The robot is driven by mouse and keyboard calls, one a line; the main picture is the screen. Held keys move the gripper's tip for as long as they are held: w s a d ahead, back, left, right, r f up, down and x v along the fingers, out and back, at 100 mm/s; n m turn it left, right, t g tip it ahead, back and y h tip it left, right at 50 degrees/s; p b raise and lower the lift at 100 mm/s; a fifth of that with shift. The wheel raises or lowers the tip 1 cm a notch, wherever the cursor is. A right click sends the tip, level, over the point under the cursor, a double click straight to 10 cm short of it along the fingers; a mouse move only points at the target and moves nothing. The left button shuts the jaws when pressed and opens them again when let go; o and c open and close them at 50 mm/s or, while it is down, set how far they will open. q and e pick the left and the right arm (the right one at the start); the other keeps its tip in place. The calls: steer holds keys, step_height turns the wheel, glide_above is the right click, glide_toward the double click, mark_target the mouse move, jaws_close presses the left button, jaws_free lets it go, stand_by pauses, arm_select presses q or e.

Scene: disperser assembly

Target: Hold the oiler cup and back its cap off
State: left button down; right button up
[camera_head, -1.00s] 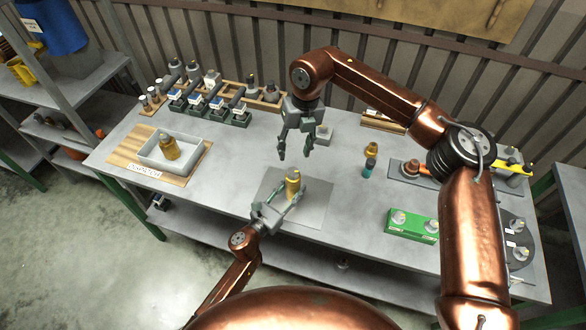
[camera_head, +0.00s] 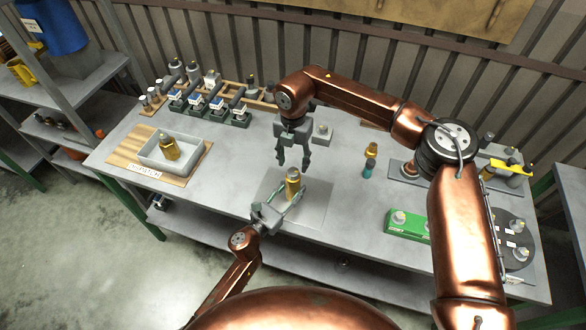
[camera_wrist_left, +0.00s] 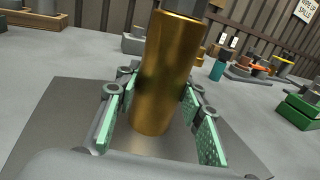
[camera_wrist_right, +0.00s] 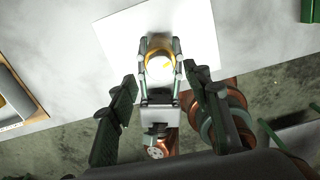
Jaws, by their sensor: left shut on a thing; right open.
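The oiler cup (camera_head: 292,188) is a brass cylinder standing upright on a grey mat (camera_head: 318,208). Its cap (camera_head: 293,173) is grey at the top. In the left wrist view the brass body (camera_wrist_left: 163,75) fills the middle, with the darker cap at the top edge. My left gripper (camera_head: 285,200) is shut around the body from the front. My right gripper (camera_head: 294,163) is open and empty, pointing down above the cup. In the right wrist view the cap (camera_wrist_right: 160,68) shows from above, between and beyond the open right fingers (camera_wrist_right: 160,100).
A grey tray (camera_head: 190,160) with another brass cup stands on a wooden board at the left. A rack with several parts (camera_head: 215,95) lies at the back. A green block (camera_head: 405,224) and a small teal bottle (camera_head: 368,170) are to the right. The table between is clear.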

mark_target(293, 171)
steer(key=shift+f, duration=2.05)
steer(key=c, duration=1.2)
